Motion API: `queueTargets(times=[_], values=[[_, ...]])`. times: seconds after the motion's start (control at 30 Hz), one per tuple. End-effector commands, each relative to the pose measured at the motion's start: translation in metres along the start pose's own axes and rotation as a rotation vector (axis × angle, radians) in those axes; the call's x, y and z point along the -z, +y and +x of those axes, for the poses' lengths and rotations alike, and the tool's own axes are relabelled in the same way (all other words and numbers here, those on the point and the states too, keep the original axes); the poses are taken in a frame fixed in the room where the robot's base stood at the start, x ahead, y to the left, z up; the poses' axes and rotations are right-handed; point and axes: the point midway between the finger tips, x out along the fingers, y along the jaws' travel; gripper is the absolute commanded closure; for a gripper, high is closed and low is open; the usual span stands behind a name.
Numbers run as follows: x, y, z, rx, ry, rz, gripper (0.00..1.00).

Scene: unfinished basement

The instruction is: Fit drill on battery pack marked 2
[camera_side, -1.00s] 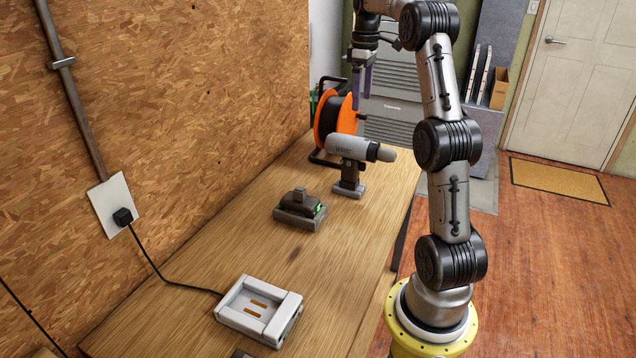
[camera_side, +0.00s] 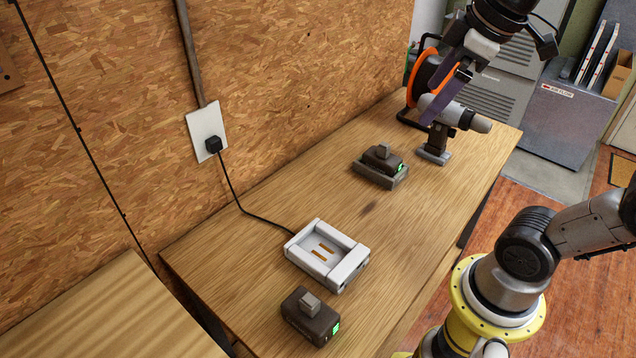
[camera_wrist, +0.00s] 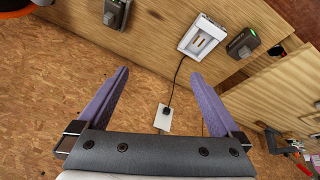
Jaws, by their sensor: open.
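The grey drill (camera_side: 436,142) stands upright on its base at the far end of the bench in the side view. My gripper (camera_side: 440,98) is open, its purple fingers in front of the drill's body in the side view; I cannot tell whether they touch it. In the wrist view, my gripper (camera_wrist: 160,75) has nothing between its fingers. One dark battery pack (camera_side: 384,156) with a green light sits in a grey holder (camera_side: 372,176) near the drill. Another battery pack (camera_side: 311,314) with a green light lies at the near end. I can read no number on either.
A white charger (camera_side: 327,256) with an empty bay lies between the packs, its cord running to a wall outlet (camera_side: 206,130). An orange cable reel (camera_side: 424,72) stands behind the drill. The chipboard wall borders the bench. Bare wood lies between charger and holder.

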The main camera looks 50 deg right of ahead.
Motion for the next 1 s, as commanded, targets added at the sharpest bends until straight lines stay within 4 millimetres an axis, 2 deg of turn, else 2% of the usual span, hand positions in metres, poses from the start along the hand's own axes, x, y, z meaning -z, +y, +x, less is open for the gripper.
queueTargets(times=[0.03,0.1,0.2,0.3,0.5,0.87,1.0], values=[[-0.017,-0.020,0.006,0.008,0.028,0.015,0.00],[-0.035,-0.038,0.018,0.017,0.056,0.063,0.00],[-0.059,-0.055,0.039,0.028,0.073,0.156,0.00],[-0.074,-0.061,0.060,0.034,0.061,0.275,0.00],[-0.068,-0.059,0.063,0.030,0.090,0.393,0.00],[-0.068,-0.059,0.062,0.030,0.088,0.396,0.00],[-0.057,-0.055,0.061,0.024,0.139,0.400,0.00]])
